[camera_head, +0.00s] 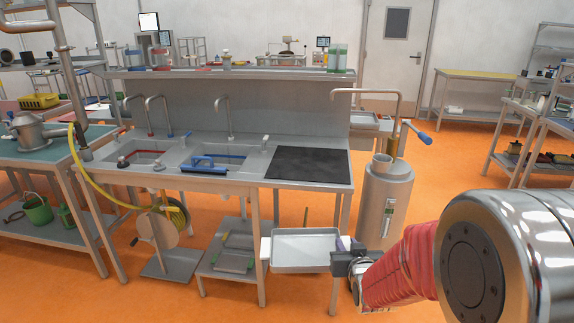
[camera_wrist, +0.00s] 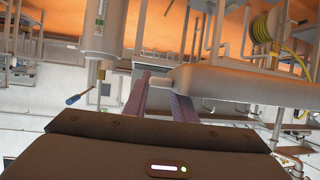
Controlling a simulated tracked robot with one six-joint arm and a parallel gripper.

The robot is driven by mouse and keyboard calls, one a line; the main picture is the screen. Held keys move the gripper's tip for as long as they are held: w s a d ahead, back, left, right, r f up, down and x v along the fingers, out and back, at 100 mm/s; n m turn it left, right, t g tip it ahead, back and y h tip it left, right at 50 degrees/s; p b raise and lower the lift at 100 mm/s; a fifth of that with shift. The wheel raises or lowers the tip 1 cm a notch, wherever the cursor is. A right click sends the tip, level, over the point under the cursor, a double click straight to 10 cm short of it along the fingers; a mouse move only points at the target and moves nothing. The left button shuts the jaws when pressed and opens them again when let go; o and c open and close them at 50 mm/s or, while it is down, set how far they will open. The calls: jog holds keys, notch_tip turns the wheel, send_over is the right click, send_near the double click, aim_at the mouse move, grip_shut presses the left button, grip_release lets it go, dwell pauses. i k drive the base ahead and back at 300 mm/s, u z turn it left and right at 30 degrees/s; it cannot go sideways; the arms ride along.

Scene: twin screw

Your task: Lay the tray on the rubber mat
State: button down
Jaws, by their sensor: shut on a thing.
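The tray (camera_head: 305,250) is a shallow, light grey metal pan. My gripper (camera_head: 343,245) is shut on its right edge and holds it in front of the sink bench, lower than the bench top. The tray looks about level and empty. In the wrist view the fingers (camera_wrist: 160,92) grip the near end of the tray (camera_wrist: 240,85), which extends to the right. The rubber mat (camera_head: 308,165) is a black rectangle lying flat on the right end of the bench top, bare. It lies above and behind the tray in the head view.
Two sink basins (camera_head: 215,160) with taps are left of the mat. A steel cylinder tank (camera_head: 386,200) with a pipe and blue-handled lever stands right of the bench, near my arm. Bench legs and a lower shelf (camera_head: 232,262) are close left of the tray.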

aim_at(310, 167)
jog(key=u, duration=0.75)
jog(key=i, duration=1.65)
